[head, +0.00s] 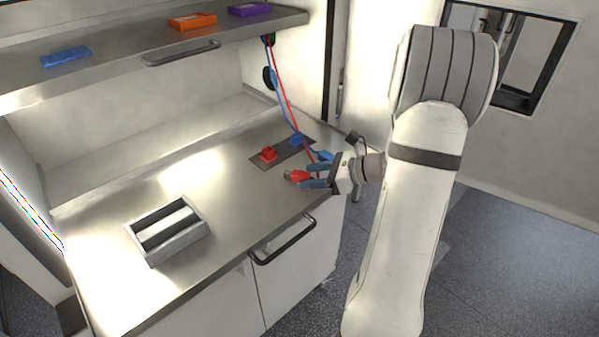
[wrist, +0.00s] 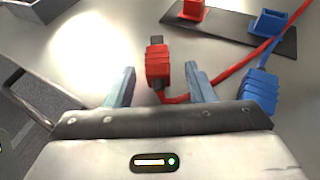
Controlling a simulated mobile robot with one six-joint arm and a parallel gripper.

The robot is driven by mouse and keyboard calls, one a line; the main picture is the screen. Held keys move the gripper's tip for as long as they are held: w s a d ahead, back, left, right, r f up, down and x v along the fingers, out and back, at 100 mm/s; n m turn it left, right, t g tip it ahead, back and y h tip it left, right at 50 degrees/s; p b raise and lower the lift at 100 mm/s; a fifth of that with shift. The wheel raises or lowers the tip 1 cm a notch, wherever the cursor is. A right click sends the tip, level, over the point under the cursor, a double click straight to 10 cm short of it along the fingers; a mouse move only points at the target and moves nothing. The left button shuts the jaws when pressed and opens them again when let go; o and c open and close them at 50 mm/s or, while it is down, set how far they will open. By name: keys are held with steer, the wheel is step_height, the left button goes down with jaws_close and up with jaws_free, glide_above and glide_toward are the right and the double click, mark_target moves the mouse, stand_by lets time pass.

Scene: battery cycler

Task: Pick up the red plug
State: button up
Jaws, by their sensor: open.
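The red plug (head: 297,176) lies on the steel worktop near its front right edge, with a red cable attached. In the wrist view the red plug (wrist: 158,66) has a dark tip pointing away from me. The cable runs off to the right from its near end. My gripper (head: 312,176) is low over the worktop at the plug. In the wrist view my gripper (wrist: 160,82) is open, with a blue-grey finger on either side of the plug. Gaps show between the fingers and the plug, the left gap a little clear. I cannot tell the exact height of the fingers.
A dark plate (head: 257,161) holds a red socket (head: 268,154) and a blue socket (head: 297,140). A blue plug (wrist: 259,90) lies right of my gripper, with the red cable (wrist: 240,68) passing near it. A metal tray (head: 152,259) stands left. A shelf (head: 120,66) hangs above.

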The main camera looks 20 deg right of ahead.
steer(key=shift+w+a+f, duration=0.15)
steer(key=shift+a, duration=0.1)
steer(key=shift+c, duration=0.3)
jaws_close()
step_height(320, 180, up, 10)
steer(key=b, duration=0.1)
stand_by(0.5)
